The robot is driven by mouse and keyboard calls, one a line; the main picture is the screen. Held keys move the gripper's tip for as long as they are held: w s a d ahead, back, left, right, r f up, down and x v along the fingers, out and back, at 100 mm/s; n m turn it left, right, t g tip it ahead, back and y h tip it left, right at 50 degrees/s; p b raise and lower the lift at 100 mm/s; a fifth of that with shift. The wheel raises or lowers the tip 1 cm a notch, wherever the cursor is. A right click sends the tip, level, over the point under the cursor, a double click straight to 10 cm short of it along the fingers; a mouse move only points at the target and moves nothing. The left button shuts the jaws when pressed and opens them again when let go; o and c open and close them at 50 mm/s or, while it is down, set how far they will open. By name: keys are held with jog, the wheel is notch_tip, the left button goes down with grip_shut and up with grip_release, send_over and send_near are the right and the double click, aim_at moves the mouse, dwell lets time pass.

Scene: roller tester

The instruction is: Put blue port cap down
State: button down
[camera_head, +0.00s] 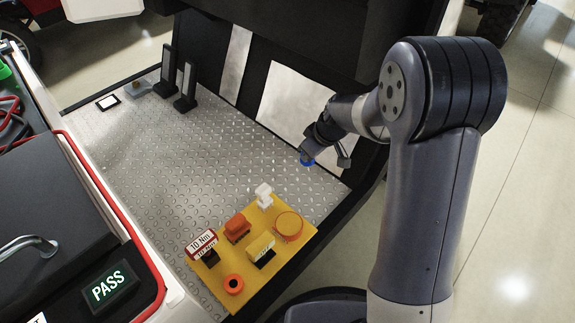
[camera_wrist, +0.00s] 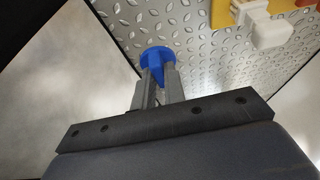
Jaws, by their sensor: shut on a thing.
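The blue port cap (camera_wrist: 157,58) is between the fingertips of my gripper (camera_wrist: 156,80) in the wrist view. The fingers are shut on it, and its round blue flange shows beyond their tips. In the head view the cap (camera_head: 308,162) is a small blue spot at the end of my gripper (camera_head: 312,155), near the right edge of the diamond-plate surface (camera_head: 150,150). I cannot tell whether the cap touches the plate or hangs a little above it.
A yellow board (camera_head: 215,279) at the plate's front right holds an orange disc (camera_head: 288,225), a white fitting (camera_head: 264,194), a 10 Nm block (camera_head: 201,243) and other pieces. Black uprights (camera_head: 187,85) stand at the back left. The plate's middle is clear. A PASS display (camera_head: 109,287) is at lower left.

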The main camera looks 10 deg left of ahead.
notch_tip(320, 180, down, 9)
jog(key=b, duration=0.3)
jog(key=shift+f, duration=0.15)
jog(key=shift+f, duration=0.2)
jog(key=c, duration=1.5)
grip_release()
jog(key=shift+r, duration=0.1)
jog(key=shift+r, duration=0.1)
jog(key=shift+r, duration=0.3)
jog(key=p+v, duration=0.3)
jog(key=v, duration=0.8)
jog(key=shift+s+d+r, duration=0.1)
jog(key=shift+s+r, duration=0.05)
jog(key=shift+r, duration=0.05)
jog(key=shift+f, duration=0.1)
